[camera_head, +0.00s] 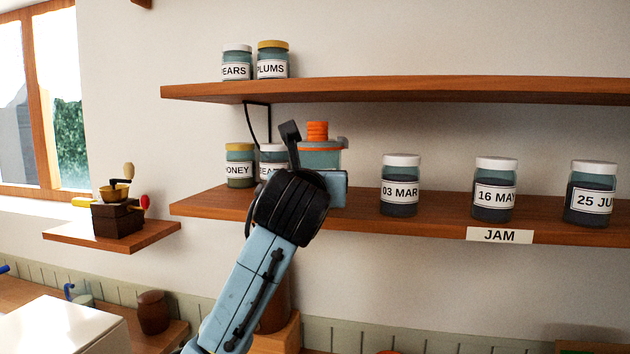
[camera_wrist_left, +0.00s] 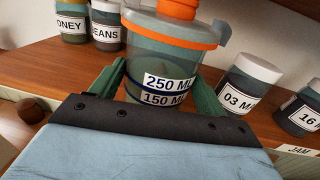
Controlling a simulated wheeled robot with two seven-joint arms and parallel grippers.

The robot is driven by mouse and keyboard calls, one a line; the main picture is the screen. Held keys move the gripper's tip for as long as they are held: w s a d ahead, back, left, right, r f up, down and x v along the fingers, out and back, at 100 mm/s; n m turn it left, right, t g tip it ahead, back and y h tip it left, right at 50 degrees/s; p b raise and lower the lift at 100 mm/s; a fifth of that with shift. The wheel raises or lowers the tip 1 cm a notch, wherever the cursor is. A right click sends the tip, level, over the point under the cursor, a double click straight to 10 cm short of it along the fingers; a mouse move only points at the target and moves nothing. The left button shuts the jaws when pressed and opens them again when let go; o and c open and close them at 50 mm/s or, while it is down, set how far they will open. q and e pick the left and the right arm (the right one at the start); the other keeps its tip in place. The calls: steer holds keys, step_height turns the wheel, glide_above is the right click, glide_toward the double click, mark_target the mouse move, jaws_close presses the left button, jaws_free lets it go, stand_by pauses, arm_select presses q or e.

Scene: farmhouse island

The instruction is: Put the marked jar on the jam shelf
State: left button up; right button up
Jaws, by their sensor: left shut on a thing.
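My left gripper (camera_wrist_left: 162,82) is shut on the marked jar (camera_wrist_left: 168,62), one green finger on each side of it. The jar is clear with an orange lid ring and cap, and bands reading 250 ML and 150 ML. In the head view the jar (camera_head: 320,157) is upright at the lower shelf, partly hidden by my left gripper (camera_head: 335,187). I cannot tell whether its base touches the board. The jam shelf (camera_head: 400,225) is the lower board with a JAM label (camera_head: 500,235) on its front edge. My right gripper is not in view.
Right of the held jar stand white-lidded jars 03 MAR (camera_head: 400,187), 16 MAY (camera_head: 495,190) and 25 JU (camera_head: 591,194), with gaps between them. Left of it are a HONEY jar (camera_head: 239,166) and a partly hidden BEANS jar (camera_wrist_left: 106,25). The upper shelf (camera_head: 400,90) hangs above.

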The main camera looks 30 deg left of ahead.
arm_select(q)
steer(key=shift+a+x, duration=0.15)
steer(key=shift+x, duration=1.05)
steer(key=shift+a+x, duration=0.15)
steer(key=shift+x, duration=1)
steer(key=shift+f, duration=0.25)
steer(key=shift+f, duration=0.55)
steer(key=o, duration=1.3)
steer(key=shift+s, duration=0.1)
steer(key=shift+o, duration=0.2)
steer(key=shift+f, duration=0.25)
steer(key=shift+r, duration=0.1)
steer(key=v, duration=1.4)
